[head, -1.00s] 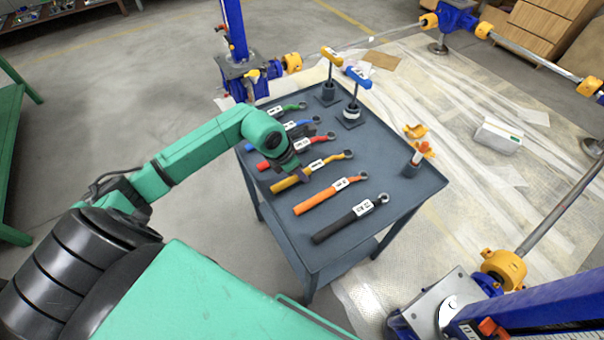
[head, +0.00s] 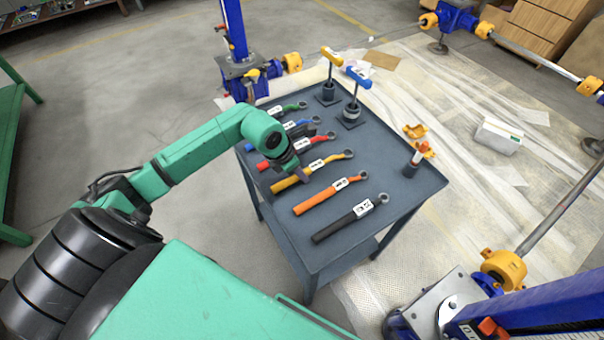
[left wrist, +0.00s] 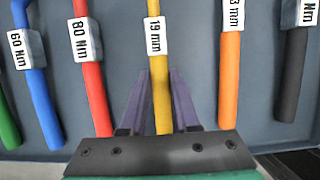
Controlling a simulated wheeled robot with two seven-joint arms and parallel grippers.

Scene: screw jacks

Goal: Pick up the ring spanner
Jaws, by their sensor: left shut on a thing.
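The yellow spanner (head: 335,158), labelled 19 mm, lies among the row of tools on the grey table. In the left wrist view its yellow handle (left wrist: 161,105) runs between the two fingers of my left gripper (left wrist: 160,74). My left gripper (head: 302,176) is shut on this handle, low at the table top; the arm partly hides the grip in the head view. The orange tool (head: 325,195), its label partly cut off in the wrist view but ending in mm, lies beside it. My right gripper is out of view.
A red 80 Nm tool (left wrist: 92,85), a blue 60 Nm tool (left wrist: 40,100) and a green one (left wrist: 8,125) lie on one side; a black one (head: 345,220) lies beyond the orange. T-handled tools (head: 352,110) stand at the table's back.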

